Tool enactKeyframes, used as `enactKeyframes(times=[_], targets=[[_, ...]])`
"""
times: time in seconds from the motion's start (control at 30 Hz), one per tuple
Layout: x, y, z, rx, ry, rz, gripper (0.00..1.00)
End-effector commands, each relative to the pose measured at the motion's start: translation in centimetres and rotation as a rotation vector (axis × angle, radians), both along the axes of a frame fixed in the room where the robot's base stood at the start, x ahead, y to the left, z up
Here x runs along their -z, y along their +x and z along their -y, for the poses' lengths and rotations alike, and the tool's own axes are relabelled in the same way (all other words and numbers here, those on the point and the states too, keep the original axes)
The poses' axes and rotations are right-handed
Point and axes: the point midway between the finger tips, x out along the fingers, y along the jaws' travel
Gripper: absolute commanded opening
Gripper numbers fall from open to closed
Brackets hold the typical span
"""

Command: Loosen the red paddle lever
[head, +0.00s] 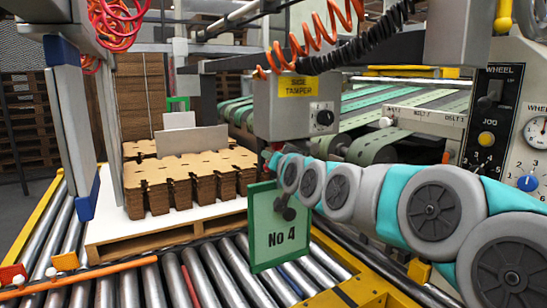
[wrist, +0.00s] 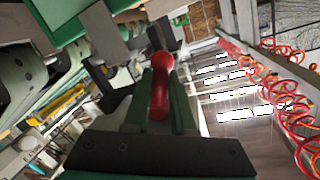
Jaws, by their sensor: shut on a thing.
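The red paddle lever (wrist: 159,92) shows in the wrist view, with a rounded red end at the top and a flatter red part below. My gripper (wrist: 163,78) has its two green fingers on either side of the lever and is shut on it. The lever lies roughly in line with the fingers in this view. In the head view I cannot make out the lever or my fingertips. My arm reaches in from the right there, and its far end is at the grey SIDE TAMPER box (head: 292,108).
A green No 4 sign (head: 268,244) hangs below the box, close to my arm. A stack of brown cardboard blanks (head: 190,170) stands on a pallet over rollers (head: 150,285) at left. Red coiled hoses (wrist: 285,100) hang at right in the wrist view.

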Motion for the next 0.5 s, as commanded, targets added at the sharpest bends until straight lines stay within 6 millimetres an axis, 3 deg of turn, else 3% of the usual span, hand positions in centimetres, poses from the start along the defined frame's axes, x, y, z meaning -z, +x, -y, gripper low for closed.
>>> enactKeyframes(times=[0.47,0.5], targets=[[-0.26,-0.03,0.01,0.001,0.018,-0.007,0.00],[-0.25,-0.03,0.01,0.001,0.017,-0.007,0.26]])
